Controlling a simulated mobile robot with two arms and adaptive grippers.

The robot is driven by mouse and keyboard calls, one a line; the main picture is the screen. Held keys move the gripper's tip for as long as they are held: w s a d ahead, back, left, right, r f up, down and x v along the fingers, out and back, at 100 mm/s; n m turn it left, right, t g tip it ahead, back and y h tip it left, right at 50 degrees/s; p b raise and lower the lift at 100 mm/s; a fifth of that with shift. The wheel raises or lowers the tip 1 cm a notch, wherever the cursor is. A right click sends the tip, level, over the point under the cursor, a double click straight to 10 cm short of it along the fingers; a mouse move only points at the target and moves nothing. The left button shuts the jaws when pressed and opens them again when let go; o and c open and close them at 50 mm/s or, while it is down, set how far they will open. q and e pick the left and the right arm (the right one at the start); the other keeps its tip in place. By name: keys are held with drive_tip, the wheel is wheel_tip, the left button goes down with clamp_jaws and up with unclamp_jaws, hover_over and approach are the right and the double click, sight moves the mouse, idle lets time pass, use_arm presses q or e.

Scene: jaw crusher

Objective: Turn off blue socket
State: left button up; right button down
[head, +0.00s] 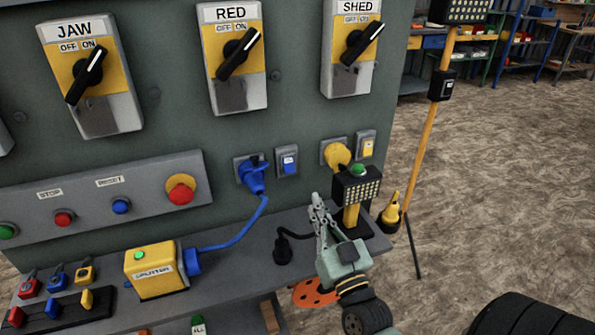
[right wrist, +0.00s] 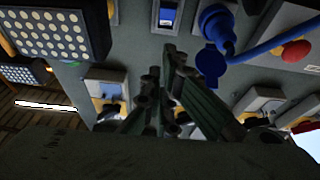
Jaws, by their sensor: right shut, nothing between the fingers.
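The blue socket (head: 250,168) is on the grey panel with a blue plug (head: 256,184) in it. Its switch (head: 287,161), with a blue rocker in a grey plate, is just to its right; I cannot tell its position. In the right wrist view the blue switch (right wrist: 168,12) is at the top, left of the blue plug (right wrist: 216,28). My right gripper (head: 318,203) is shut and empty, below and right of the switch in the head view and apart from it. Its fingers also show in the right wrist view (right wrist: 162,78). My left gripper is out of view.
A yellow socket (head: 336,154) and yellow switch (head: 366,146) are to the right. A work lamp (head: 356,188) stands on the shelf close to my right gripper. A blue cable (head: 238,236) runs to the yellow splitter box (head: 152,274). A black plug (head: 282,250) is on the shelf.

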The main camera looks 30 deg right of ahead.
idle(0.3)
drive_tip(key=p, duration=0.2)
approach(291, 157)
wheel_tip(291, 157, up, 5)
drive_tip(key=shift+w+d+f, duration=0.15)
drive_tip(key=shift+w+f, duration=0.45)
drive_tip(key=shift+w, duration=0.3)
drive_tip(key=shift+w+d+f, duration=0.15)
drive_tip(key=shift+w+f, duration=0.5)
drive_tip(key=shift+w, duration=0.3)
drive_tip(key=shift+w+d+f+b, duration=0.1)
drive_tip(key=shift+w+f+b, duration=0.25)
drive_tip(key=shift+f, duration=0.25)
drive_tip(key=shift+s, duration=0.15)
